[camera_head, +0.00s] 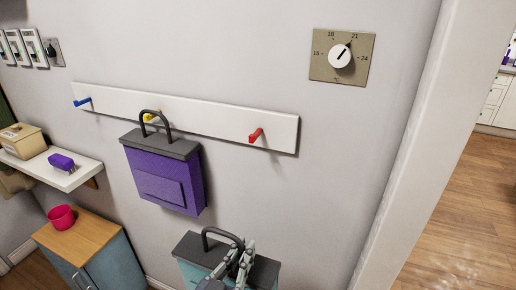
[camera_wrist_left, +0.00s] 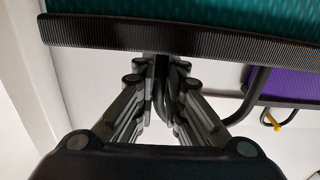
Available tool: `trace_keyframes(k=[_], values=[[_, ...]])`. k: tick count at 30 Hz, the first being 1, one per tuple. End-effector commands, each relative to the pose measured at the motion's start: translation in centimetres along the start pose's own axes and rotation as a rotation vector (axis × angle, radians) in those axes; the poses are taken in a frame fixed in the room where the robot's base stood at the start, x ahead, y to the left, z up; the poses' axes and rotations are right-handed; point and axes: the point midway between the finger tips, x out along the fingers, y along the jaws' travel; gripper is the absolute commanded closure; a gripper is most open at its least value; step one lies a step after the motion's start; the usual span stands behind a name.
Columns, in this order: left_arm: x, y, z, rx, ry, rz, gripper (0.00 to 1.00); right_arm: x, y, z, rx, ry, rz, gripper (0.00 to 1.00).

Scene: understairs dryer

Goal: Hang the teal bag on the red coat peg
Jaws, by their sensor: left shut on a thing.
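The teal bag (camera_head: 196,272) has a dark top and a dark handle loop, and its lower part is cut off at the bottom of the head view. My left gripper (camera_head: 240,257) is shut on the teal bag at its handle. In the left wrist view the teal bag (camera_wrist_left: 200,14) fills the top edge, with my left gripper's fingers (camera_wrist_left: 160,75) closed by its dark rim. The red coat peg (camera_head: 256,134) sticks out from the right end of the white peg board, above the bag, and is bare. My right gripper is not in view.
A purple bag (camera_head: 168,180) hangs on the yellow peg (camera_head: 152,116), left of the teal bag. A blue peg (camera_head: 82,102) is bare. A thermostat (camera_head: 343,57) is on the wall. A shelf (camera_head: 70,178) and a cabinet (camera_head: 90,245) stand at left.

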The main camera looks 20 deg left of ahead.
Motion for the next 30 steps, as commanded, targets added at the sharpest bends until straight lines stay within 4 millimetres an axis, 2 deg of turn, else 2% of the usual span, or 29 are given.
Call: trace_keyframes(k=[1, 18, 24, 30], values=[[0.6, 0.1, -2.2, 0.001, 0.007, 0.002, 1.00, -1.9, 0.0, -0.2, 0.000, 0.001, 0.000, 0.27], [5.6, 0.7, -13.4, -0.009, 0.006, 0.008, 1.00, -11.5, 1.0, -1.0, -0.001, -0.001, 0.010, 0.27], [7.0, 0.7, -16.4, -0.009, 0.004, 0.005, 1.00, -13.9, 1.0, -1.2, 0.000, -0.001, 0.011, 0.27], [7.7, 0.7, -17.6, -0.011, 0.004, 0.002, 1.00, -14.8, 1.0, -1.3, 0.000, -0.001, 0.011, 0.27]])
